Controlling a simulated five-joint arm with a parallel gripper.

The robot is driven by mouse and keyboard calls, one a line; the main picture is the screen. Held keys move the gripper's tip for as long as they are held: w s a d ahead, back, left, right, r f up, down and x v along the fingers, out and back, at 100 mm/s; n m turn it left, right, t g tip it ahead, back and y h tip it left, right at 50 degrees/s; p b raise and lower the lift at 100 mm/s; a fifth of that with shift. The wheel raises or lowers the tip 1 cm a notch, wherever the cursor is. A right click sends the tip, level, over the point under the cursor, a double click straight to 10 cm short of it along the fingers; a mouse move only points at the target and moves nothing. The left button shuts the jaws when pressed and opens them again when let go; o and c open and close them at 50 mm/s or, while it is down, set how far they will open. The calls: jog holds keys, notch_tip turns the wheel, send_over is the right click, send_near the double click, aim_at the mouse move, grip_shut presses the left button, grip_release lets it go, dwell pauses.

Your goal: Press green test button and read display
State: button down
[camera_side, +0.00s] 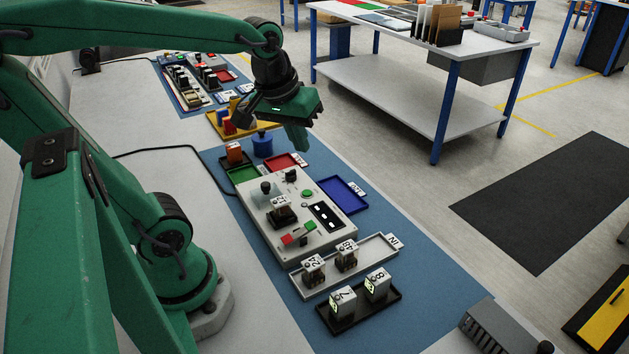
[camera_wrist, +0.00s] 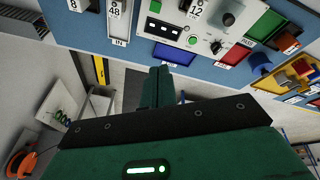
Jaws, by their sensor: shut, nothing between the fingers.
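The white test panel (camera_side: 335,247) stands on the blue mat. It has a round green button (camera_side: 307,194) and a black display (camera_side: 325,216) with white marks too small to read. In the wrist view, the green button (camera_wrist: 193,40) and the display (camera_wrist: 164,30) sit near the top. A block labelled 12 (camera_side: 283,215) stands in the panel's socket. My gripper (camera_side: 299,147) is shut and empty, raised beyond the panel's far end and apart from the button. In the wrist view its fingers (camera_wrist: 157,75) are together, below the panel in the picture.
A blue tray (camera_side: 343,194), red tray (camera_side: 285,162) and green tray (camera_side: 243,174) lie around the panel. A grey tray (camera_side: 374,250) and a black tray (camera_side: 362,313) hold numbered blocks in front. A black knob (camera_side: 265,187) and red-and-green controls (camera_side: 288,239) stand on the panel.

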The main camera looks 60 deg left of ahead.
jog(key=w+a+f+n+g, duration=0.2)
jog(key=w+a+n, duration=0.2)
jog(key=a+n, duration=0.1)
jog(key=n+g, duration=0.2)
jog(key=n, duration=0.5)
send_over(307, 192)
jog(key=shift+h, duration=0.3)
jog(key=shift+f, duration=2.35)
jog(key=shift+f, duration=0.1)
notch_tip(307, 192, down, 14)
jog(key=shift+r, duration=0.1)
